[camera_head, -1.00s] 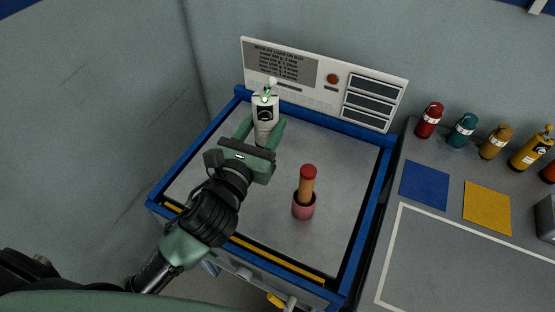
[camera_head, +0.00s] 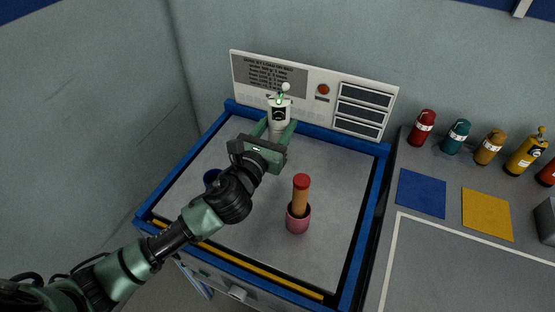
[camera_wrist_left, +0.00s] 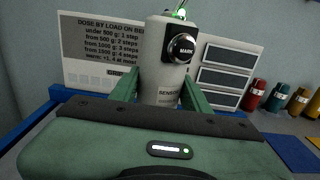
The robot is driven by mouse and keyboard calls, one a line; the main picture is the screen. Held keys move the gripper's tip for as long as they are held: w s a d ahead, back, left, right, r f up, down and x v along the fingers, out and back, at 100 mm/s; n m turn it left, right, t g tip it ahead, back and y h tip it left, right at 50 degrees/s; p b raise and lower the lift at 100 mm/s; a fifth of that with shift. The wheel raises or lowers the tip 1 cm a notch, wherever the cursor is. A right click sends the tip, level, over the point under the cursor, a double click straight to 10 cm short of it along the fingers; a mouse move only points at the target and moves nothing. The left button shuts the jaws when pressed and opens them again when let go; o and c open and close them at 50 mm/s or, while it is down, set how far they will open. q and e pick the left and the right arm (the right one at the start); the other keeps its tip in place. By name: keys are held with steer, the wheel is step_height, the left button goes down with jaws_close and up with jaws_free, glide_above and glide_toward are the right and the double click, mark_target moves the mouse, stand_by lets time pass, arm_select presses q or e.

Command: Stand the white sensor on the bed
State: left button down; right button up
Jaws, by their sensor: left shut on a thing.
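The white sensor (camera_head: 279,117) is a pale upright cylinder with a dark round badge, a lit green light and a small white ball on top. My left gripper (camera_head: 281,132) is shut on it, with a green finger on each side. In the left wrist view the sensor (camera_wrist_left: 162,70) stands upright between the fingers and reads "MARK" and "SENSOR". The bed (camera_head: 235,230) is a grey plate in a blue frame. The sensor is over its back part; its base is hidden, so I cannot tell whether it touches. My right gripper is not in view.
A pink cup with a red-capped brown stick (camera_head: 298,218) stands on the bed. A panel (camera_head: 310,92) stands behind the bed. Several coloured bottles (camera_head: 457,137) and blue and yellow squares (camera_head: 422,194) are at right.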

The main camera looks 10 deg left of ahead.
arm_select(q)
step_height(320, 180, down, 6)
steer(key=shift+r+b, duration=0.1)
steer(key=shift+b, duration=0.6)
step_height(320, 180, down, 4)
steer(key=shift+r+b, duration=0.15)
steer(key=shift+b, duration=0.65)
steer(key=shift+f, duration=0.3)
steer(key=shift+f, duration=0.25)
steer(key=c, duration=0.7)
jaws_free()
